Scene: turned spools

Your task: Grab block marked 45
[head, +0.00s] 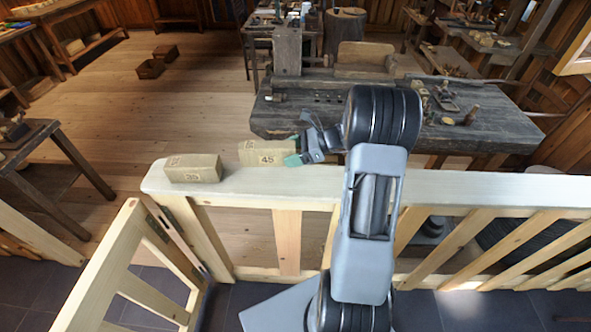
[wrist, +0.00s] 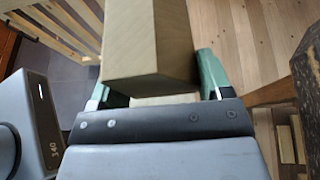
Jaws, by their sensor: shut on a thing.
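The block marked 45 (head: 262,153) is a tan wooden block, seen in the head view at the back edge of the pale rail (head: 270,185). My gripper (head: 292,157), with green fingertips, is shut on its right end. In the wrist view the block (wrist: 150,45) fills the space between the two fingers of my gripper (wrist: 160,82). The block looks level and seems slightly above the rail, but I cannot tell for sure whether it touches. Its marked face does not show in the wrist view.
A similar block marked 35 (head: 193,168) sits on the rail's left end, apart from the held block. A dark workbench (head: 330,112) with tools stands behind the rail. Open wooden floor (head: 150,110) lies at the back left. Slatted wooden fencing (head: 500,240) runs below the rail.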

